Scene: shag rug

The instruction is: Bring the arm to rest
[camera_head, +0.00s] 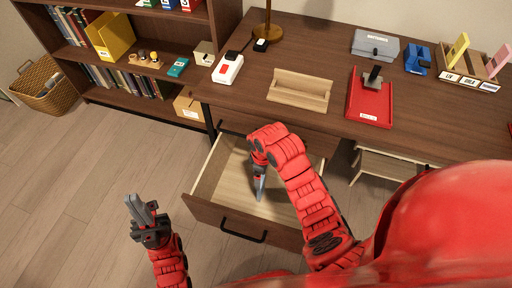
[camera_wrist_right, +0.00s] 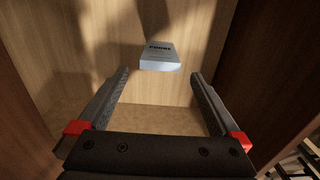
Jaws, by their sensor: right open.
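My right arm (camera_head: 305,185) reaches over the desk's open drawer (camera_head: 207,172) and bends down into it. My right gripper (camera_head: 260,187) points down inside the drawer. In the right wrist view the right gripper (camera_wrist_right: 160,76) is open, with nothing between its fingers. A small pale box (camera_wrist_right: 158,57) with dark lettering lies beyond the fingertips, apart from them. My left gripper (camera_head: 141,212) is raised over the floor, left of the drawer front. Its fingers look close together, and a gap between them is unclear.
The desk (camera_head: 335,40) carries a wooden tray (camera_head: 299,90), a red tray (camera_head: 369,105), a white box (camera_head: 228,68) and a grey case (camera_head: 375,44). A bookshelf (camera_head: 150,70) and wicker basket (camera_head: 45,85) stand left. The floor at left is clear.

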